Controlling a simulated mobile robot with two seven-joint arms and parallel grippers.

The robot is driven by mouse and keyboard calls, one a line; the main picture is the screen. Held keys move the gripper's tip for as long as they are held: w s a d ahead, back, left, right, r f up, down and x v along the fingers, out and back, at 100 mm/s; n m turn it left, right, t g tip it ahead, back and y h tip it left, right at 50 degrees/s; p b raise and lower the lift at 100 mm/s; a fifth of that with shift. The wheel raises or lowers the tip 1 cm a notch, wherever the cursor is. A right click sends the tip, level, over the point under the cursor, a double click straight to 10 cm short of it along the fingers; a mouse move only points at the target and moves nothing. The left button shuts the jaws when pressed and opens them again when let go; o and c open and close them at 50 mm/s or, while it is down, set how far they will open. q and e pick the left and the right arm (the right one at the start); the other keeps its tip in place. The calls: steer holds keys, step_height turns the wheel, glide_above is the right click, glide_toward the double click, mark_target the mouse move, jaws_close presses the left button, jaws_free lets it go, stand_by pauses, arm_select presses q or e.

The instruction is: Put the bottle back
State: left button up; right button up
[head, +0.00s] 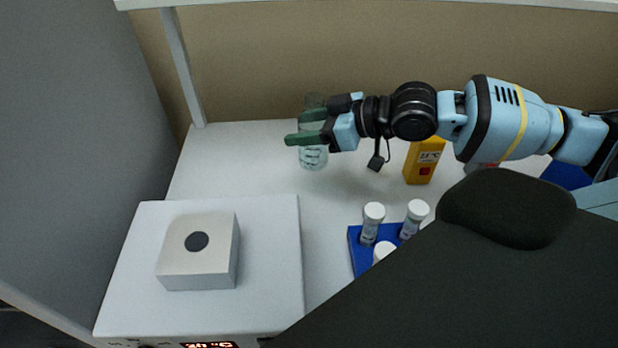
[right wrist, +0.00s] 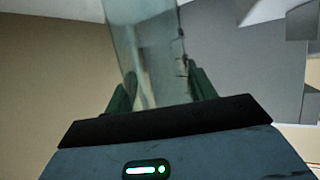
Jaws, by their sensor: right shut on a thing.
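A clear, see-through bottle (head: 313,158) is upright near the back of the white worktop in the head view. My right gripper (head: 305,127) comes in from the right, with its green fingers shut around the bottle's upper part. In the right wrist view the bottle (right wrist: 150,50) stands between the two green fingers of the gripper (right wrist: 160,90). I cannot tell whether the bottle's base touches the worktop. My left gripper is not in view.
A white hotplate (head: 270,240) with a silver block (head: 197,250) stands at the front left. A blue rack (head: 360,258) with white-capped vials (head: 372,222) is at the front right. A yellow device (head: 423,162) stands behind the rack. Bare worktop (head: 230,160) lies left of the bottle.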

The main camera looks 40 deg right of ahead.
mark_target(307, 164)
steer(key=shift+f, duration=4.45)
steer(key=shift+f, duration=0.1)
steer(key=o, duration=1.2)
steer(key=shift+f, duration=0.1)
steer(key=shift+o, duration=0.2)
